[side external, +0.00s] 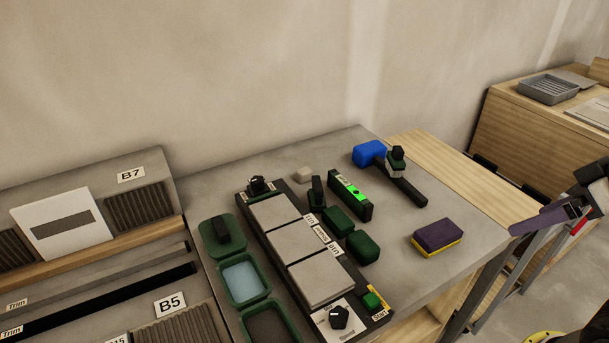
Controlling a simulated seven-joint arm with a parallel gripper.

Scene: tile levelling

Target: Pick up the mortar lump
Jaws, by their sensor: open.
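The mortar lump appears to be the small pale beige lump (303,174). It lies on the grey worktop behind the row of tiles, near the wall side, with nothing touching it that I can see. My gripper (545,219) is only partly in view at the right edge, beyond the worktop's right side. It is open, and I see nothing held in it. It is well apart from the lump, to the right and nearer the camera.
A dark fixture holds grey tiles (304,242). Around it are a green-lit level (350,193), dark green blocks (362,247), a blue-headed mallet (370,153), a purple-yellow sponge (437,237) and green tubs (245,279). The worktop (400,280) is clear near the sponge.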

